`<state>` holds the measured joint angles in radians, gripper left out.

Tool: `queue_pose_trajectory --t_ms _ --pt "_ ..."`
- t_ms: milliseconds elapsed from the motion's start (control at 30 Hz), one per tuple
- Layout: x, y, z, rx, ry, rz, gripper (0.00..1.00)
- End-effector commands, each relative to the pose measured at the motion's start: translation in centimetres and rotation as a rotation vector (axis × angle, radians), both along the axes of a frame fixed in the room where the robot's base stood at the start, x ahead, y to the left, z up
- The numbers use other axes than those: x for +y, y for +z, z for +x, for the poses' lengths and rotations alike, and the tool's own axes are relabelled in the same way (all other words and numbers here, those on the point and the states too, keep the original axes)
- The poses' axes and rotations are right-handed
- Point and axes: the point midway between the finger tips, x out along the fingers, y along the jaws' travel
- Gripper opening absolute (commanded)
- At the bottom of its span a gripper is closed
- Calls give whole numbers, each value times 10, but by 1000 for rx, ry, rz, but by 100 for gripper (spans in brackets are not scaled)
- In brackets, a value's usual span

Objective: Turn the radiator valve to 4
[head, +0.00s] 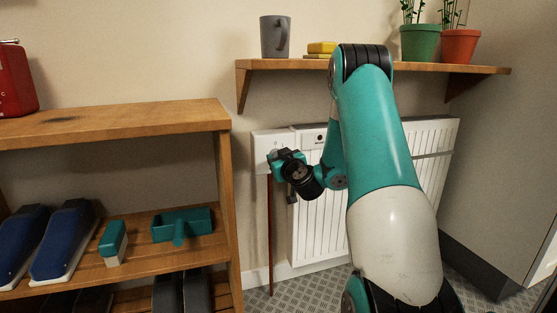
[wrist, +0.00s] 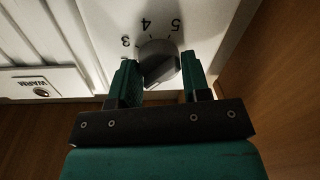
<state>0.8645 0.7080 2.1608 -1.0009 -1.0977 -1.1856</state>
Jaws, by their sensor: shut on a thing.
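The radiator valve knob (wrist: 158,60) is a grey round dial on a white panel (wrist: 215,22). The numbers 3, 4 and 5 are printed around it and appear inverted in the wrist view. My gripper (wrist: 161,76) is shut on the knob, one teal finger at each side. I cannot tell for sure which number the knob points to. In the head view, my gripper (head: 279,163) reaches the white valve panel (head: 263,141) at the left end of the white radiator (head: 308,228); the knob is hidden there.
A wall shelf (head: 290,65) above holds a grey mug (head: 274,37), yellow blocks (head: 321,48) and potted plants (head: 420,42). A WARM label (wrist: 38,83) is on the radiator.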

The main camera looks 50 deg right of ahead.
Motion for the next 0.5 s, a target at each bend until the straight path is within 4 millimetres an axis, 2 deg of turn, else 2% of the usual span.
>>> queue_pose_trajectory --t_ms 500 --pt "0 -2 0 -210 0 337 20"
